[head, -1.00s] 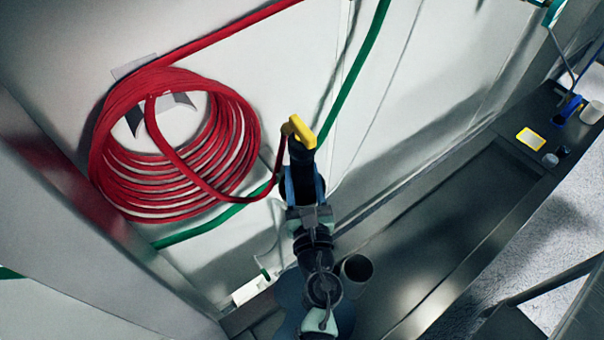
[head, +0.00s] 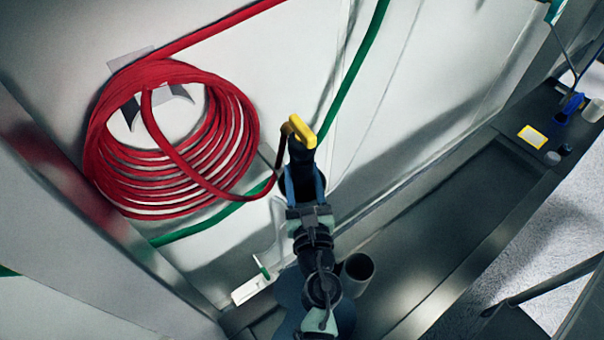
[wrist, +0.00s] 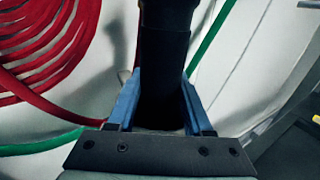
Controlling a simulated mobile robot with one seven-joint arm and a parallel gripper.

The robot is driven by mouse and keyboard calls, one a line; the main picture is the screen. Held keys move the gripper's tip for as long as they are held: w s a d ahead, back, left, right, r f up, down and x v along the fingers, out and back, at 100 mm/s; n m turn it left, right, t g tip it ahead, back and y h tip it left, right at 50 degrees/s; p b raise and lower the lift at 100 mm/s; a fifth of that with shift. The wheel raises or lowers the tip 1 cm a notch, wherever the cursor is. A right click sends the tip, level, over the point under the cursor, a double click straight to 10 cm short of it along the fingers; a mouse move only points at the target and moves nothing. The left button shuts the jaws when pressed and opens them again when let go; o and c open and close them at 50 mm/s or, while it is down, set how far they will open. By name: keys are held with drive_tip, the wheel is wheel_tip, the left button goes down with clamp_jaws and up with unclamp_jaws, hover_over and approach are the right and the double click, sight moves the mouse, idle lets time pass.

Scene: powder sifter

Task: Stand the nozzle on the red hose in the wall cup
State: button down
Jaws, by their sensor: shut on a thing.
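The nozzle (head: 302,150) has a black body and a yellow lever (head: 301,128) on top, with the red hose (head: 245,192) curving into its head. My gripper (head: 304,176) is shut on the nozzle body, blue fingers on either side. In the wrist view the black body (wrist: 165,45) stands roughly upright between the fingers.
The red hose hangs coiled on a wall hook (head: 130,110). A green hose (head: 352,75) runs behind along the wall. A grey cylinder (head: 357,268) stands beside my arm. The steel bench (head: 450,215) is mostly clear, with small items at its far right end.

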drive_tip(key=shift+c, duration=1.1)
unclamp_jaws()
drive_tip(key=shift+s+f, duration=0.1)
drive_tip(key=shift+s+d, duration=0.1)
drive_tip(key=shift+s, duration=0.45)
drive_tip(key=s+d+b, duration=0.1)
drive_tip(key=s+b, duration=0.1)
drive_tip(key=s, duration=0.9)
drive_tip(key=shift+s+d, duration=0.25)
drive_tip(key=shift+s, duration=0.05)
